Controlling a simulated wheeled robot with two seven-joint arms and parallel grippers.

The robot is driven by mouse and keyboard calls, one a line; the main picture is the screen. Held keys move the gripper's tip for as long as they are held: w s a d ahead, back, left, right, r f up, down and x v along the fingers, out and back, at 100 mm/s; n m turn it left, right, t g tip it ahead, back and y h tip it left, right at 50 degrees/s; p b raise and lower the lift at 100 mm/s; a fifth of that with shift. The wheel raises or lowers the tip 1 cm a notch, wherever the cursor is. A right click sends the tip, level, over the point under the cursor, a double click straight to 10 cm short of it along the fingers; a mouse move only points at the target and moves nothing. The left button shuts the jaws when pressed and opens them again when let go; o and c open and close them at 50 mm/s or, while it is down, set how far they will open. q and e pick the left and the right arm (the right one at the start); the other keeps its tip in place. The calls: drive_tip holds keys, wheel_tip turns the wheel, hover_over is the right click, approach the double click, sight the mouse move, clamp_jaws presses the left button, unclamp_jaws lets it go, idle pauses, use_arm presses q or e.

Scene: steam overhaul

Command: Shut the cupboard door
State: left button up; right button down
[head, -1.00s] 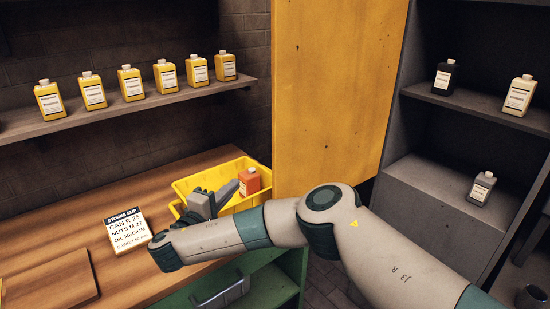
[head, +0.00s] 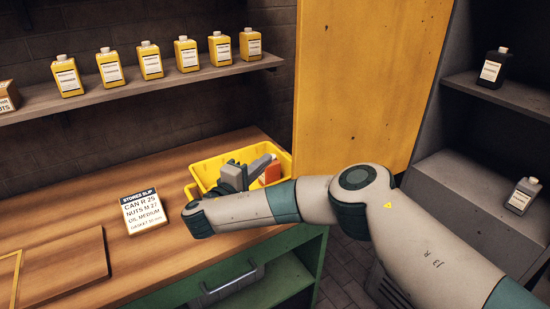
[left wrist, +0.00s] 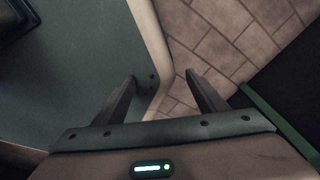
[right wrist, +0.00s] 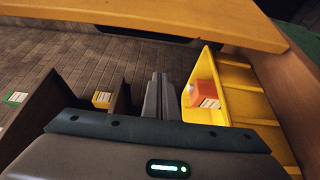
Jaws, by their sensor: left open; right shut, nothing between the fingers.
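The yellow cupboard door (head: 370,80) stands open at the left side of the grey cupboard (head: 475,165), whose shelves are exposed. In the right wrist view a yellow panel (right wrist: 190,25), likely the door, crosses the top. My right gripper (head: 268,162) is shut and empty over the yellow bin, left of the door and apart from it; its fingers also show in the right wrist view (right wrist: 158,95). My left gripper (left wrist: 162,82) is open and empty, seen only in the left wrist view. My right arm hides the door's lower part in the head view.
The yellow bin (head: 205,163) holds an orange can (head: 271,172) on the wooden bench (head: 70,220). A stores slip (head: 147,207) stands nearby. Several yellow bottles (head: 150,62) line the wall shelf. A black bottle (head: 492,68) and a grey bottle (head: 522,196) stand in the cupboard.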

drive_tip(key=p+x, duration=0.3)
drive_tip(key=x, duration=0.7)
use_arm(q)
wheel_tip(320, 180, up, 6)
drive_tip(key=s+p, duration=0.1)
drive_tip(key=p, duration=0.2)
drive_tip(key=shift+s+a+g, duration=0.3)
drive_tip(key=shift+s+a, duration=0.05)
drive_tip(key=shift+s, duration=0.05)
use_arm(e)
drive_tip(key=s+d, duration=0.2)
drive_tip(key=s, duration=0.1)
drive_tip(key=shift+s+d+r, duration=0.1)
drive_tip(key=shift+s+d, duration=0.1)
drive_tip(key=shift+d, duration=0.05)
use_arm(q)
drive_tip(key=shift+s+f, duration=0.1)
